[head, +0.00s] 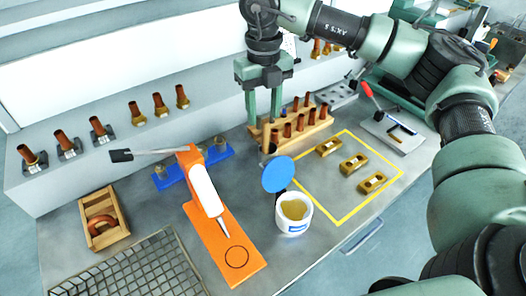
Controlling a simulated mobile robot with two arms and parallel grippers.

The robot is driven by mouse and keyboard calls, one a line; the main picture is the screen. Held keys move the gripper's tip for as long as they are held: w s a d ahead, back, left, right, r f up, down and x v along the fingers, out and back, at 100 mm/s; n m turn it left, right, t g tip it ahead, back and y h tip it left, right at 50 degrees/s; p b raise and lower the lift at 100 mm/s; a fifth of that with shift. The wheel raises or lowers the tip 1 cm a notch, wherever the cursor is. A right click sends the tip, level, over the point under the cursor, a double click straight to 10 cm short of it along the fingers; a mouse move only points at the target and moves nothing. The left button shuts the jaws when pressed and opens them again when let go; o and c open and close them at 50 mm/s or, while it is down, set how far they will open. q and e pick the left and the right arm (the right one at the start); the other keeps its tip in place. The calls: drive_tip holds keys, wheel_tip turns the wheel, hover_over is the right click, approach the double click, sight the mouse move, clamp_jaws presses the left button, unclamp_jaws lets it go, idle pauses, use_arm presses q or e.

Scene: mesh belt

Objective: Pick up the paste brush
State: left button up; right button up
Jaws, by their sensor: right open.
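A white tub (293,228) with yellow paste stands open near the middle of the bench. Behind its rim is a tilted blue disc (277,174). A brown and dark handle (268,150) shows above the disc, and a dark part shows below it; this looks like the paste brush, though I cannot tell how it is supported. My right gripper (263,113) points down, open and empty, above and behind the handle and apart from it. My left gripper is not in view.
A wooden rack of copper pieces (292,132) stands right of the handle. An orange press with a long lever (237,245) is left of the tub. Brass parts (354,163) lie in a yellow outline at right. A wooden box (104,218) and wire mesh (140,272) are at left.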

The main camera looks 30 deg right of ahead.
sight(266, 132)
drive_tip(key=f+p, duration=0.1)
drive_tip(key=f, duration=0.1)
drive_tip(key=f+p, duration=0.1)
drive_tip(key=f, duration=0.1)
drive_tip(key=d+f+p, duration=0.1)
drive_tip(key=f, duration=0.2)
drive_tip(key=shift+w, duration=0.25)
drive_tip(key=shift+f, duration=0.4)
clamp_jaws()
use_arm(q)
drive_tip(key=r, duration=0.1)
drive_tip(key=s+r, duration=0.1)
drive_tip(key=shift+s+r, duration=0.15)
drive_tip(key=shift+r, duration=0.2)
